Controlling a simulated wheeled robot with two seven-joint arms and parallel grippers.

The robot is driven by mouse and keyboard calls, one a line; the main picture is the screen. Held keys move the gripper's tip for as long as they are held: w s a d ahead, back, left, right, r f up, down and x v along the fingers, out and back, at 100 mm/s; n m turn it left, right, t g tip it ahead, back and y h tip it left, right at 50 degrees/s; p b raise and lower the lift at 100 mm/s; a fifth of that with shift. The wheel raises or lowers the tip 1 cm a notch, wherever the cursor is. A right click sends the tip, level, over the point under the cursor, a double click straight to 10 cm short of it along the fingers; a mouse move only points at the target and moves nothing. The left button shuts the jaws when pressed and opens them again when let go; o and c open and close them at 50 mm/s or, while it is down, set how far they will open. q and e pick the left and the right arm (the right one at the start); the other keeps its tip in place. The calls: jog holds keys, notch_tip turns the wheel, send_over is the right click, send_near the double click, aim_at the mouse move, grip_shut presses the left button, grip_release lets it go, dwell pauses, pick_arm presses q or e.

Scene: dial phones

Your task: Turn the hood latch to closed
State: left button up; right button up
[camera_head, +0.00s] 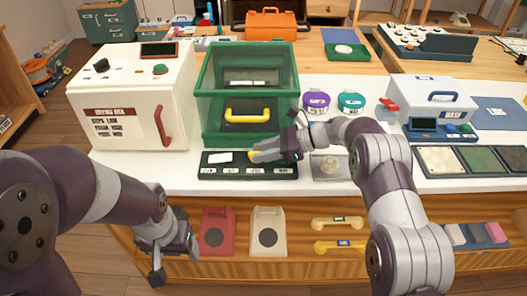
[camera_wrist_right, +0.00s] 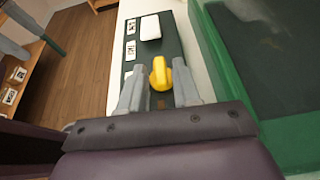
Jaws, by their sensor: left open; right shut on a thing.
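The green-framed hood (camera_head: 248,85) with a yellow bar handle (camera_head: 247,114) stands on the white counter. In front of it lies a dark green panel (camera_head: 212,172) with a white plate (camera_head: 219,157), labels along its front edge and a yellow knob (camera_head: 256,156), apparently the hood latch. My right gripper (camera_head: 272,152) is at the knob. In the right wrist view the knob (camera_wrist_right: 161,74) is between the two fingers (camera_wrist_right: 160,92), and the gripper is shut on it. Its base is partly hidden. My left gripper (camera_head: 174,262) is open and empty, low in front of the counter.
A white cabinet (camera_head: 130,110) with a red handle stands left of the hood. Purple (camera_head: 316,102) and teal (camera_head: 351,102) round containers stand to its right. A grey plate (camera_head: 331,167) lies right of the panel, under my right arm. Red and cream phones (camera_head: 268,231) sit on the lower shelf.

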aim_at(255, 166)
jog(key=shift+s+f+m+t+b, duration=0.1)
jog(key=shift+f+m+t+b, duration=0.05)
jog(key=shift+m+t+b, duration=0.4)
jog(key=m+t+h+b, duration=0.2)
jog(key=m+t+b, duration=0.1)
jog(key=b, duration=0.4)
jog(key=s+a+m+t+h+b, duration=0.1)
jog(key=m+t+h+b, duration=0.2)
jog(key=b, duration=0.4)
jog(key=s+m+t+h+b, duration=0.1)
jog(key=m+t+h+b, duration=0.2)
jog(key=m+t+b, duration=0.2)
jog(key=shift+a+f+m+b, duration=0.25)
jog(key=shift+m+b, duration=0.3)
jog(key=shift+b, duration=0.75)
jog(key=m+h+b, duration=0.1)
jog(key=m+t+h, duration=0.1)
jog(key=shift+a+r+h+b, duration=0.2)
jog(key=shift+h+b, duration=0.2)
jog(key=shift+a+r+m+h+b, duration=0.15)
jog(key=shift+m+h+b, duration=0.2)
jog(key=shift+m+h, duration=0.8)
jog(key=shift+r+h, duration=0.1)
jog(key=shift+h, duration=0.15)
jog(key=o, duration=0.8)
jog(key=shift+c, duration=0.2)
